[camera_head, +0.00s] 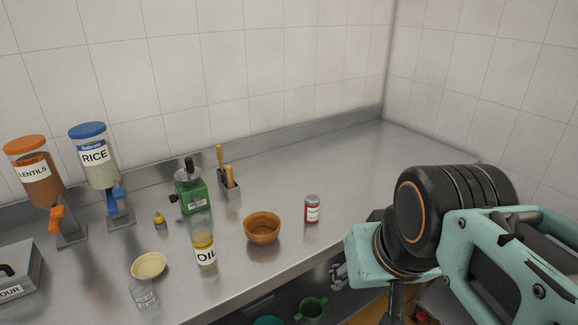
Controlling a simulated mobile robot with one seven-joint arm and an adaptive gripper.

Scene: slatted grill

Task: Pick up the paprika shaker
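A small shaker (312,209) with a red label and a pale grey top stands upright on the steel counter, right of the wooden bowl. Its label is too small to read for certain, but it is the likely paprika shaker. My arm fills the lower right. What appears to be my gripper (338,276) shows as a small grey and black part at the counter's front edge, below and right of the shaker and apart from it. My arm hides most of it, so its opening cannot be made out.
A brown bowl (262,229) and an oil jar (204,249) stand left of the shaker. The counter behind the shaker is clear.

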